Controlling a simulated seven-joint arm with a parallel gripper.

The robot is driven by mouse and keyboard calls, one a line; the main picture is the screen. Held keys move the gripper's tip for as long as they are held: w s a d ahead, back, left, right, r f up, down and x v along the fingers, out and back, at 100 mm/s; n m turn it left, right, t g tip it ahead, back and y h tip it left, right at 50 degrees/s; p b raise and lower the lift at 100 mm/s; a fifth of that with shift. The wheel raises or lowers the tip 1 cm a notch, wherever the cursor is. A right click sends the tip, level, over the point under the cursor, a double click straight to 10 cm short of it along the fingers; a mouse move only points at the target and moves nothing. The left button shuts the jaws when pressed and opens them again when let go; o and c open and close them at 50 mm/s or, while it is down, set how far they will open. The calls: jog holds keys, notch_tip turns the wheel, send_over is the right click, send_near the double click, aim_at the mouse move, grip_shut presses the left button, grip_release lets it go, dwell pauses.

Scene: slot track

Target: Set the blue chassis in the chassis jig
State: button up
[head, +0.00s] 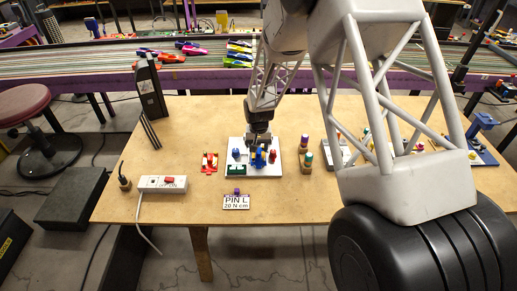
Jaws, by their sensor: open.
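My gripper (259,146) points down over the white board (276,171) on the wooden table. Its jaws are open, but the fingers look small and dark here. A blue piece (259,159), which may be the blue chassis, is right below the fingers; I cannot tell whether they touch it. A smaller blue part (237,153) is to its left on the board. A green block (237,169) is at the board's front left. I cannot tell which of these is the chassis jig.
A white power strip (162,184) and a "PIN L 20 N cm" sign (236,202) are at the table's front. Bottles (304,144) stand right of the board. My arm hides much of the right side. The table's left part (125,205) has bare room.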

jog(key=shift+r, duration=3.4)
jog(key=shift+s+d+r, duration=0.15)
jog(key=shift+r, duration=0.2)
jog(key=s+d+r+t, duration=0.1)
jog(key=s+d+r, duration=0.4)
jog(key=s+r, duration=0.45)
jog(key=s+d+r, duration=0.5)
jog(key=s+r, duration=0.3)
jog(key=r, duration=0.2)
jog(key=s+d+r, duration=0.2)
jog(key=s, duration=0.6)
jog(key=s+d+r+t, duration=0.1)
jog(key=s+d+r, duration=0.1)
jog(key=s, duration=0.7)
jog(key=s+d+r, duration=0.3)
jog(key=s, duration=0.6)
jog(key=shift+t, duration=0.3)
jog(key=shift+o, duration=0.4)
